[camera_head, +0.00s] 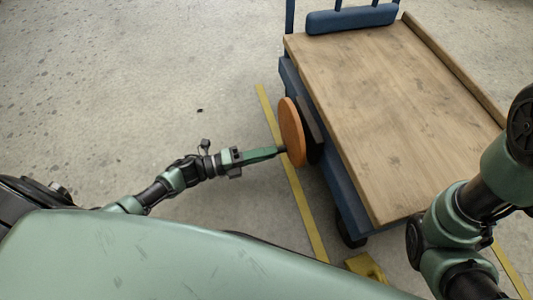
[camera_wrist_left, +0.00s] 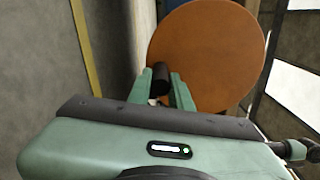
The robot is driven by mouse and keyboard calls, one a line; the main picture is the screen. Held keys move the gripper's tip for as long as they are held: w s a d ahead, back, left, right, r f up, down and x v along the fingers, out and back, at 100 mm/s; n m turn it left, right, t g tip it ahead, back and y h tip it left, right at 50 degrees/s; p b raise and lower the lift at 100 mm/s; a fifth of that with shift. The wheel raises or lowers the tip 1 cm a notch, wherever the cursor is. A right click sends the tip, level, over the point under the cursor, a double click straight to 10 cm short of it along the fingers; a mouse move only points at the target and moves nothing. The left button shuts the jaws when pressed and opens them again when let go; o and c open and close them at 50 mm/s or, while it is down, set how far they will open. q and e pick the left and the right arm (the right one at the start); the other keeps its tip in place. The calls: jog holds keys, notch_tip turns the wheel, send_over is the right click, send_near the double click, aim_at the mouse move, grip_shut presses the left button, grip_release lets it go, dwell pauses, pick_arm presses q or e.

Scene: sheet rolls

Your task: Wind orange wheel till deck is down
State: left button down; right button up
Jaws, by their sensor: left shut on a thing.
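The orange wheel (camera_head: 291,132) is a flat disc on the left side of a blue cart with a wooden deck (camera_head: 385,95). My left gripper (camera_head: 282,150) reaches to the wheel's face from the left. In the left wrist view the orange wheel (camera_wrist_left: 208,55) fills the upper right, and a short dark handle (camera_wrist_left: 161,76) stands out from it near its lower left. My left gripper (camera_wrist_left: 160,85) is shut on this handle, one green finger on each side. The deck's height above the frame cannot be told exactly. My right gripper is outside the views; only my right arm shows.
A blue padded bar (camera_head: 352,18) stands at the cart's far end, and a wooden rail (camera_head: 452,68) runs along the deck's right edge. A yellow floor line (camera_head: 296,190) passes beside the cart. A yellow block (camera_head: 366,267) sits by the near caster.

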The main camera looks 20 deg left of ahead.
pick_arm(q)
jog(key=shift+w+a, duration=0.3)
jog(key=shift+a, duration=0.05)
jog(key=c, duration=1.3)
grip_release()
jog(key=shift+d, duration=0.1)
jog(key=shift+s, duration=0.1)
jog(key=shift+s, duration=0.15)
jog(key=p+v, duration=0.3)
jog(key=v, duration=0.4)
jog(key=shift+a, duration=0.3)
jog(key=shift+s, duration=0.1)
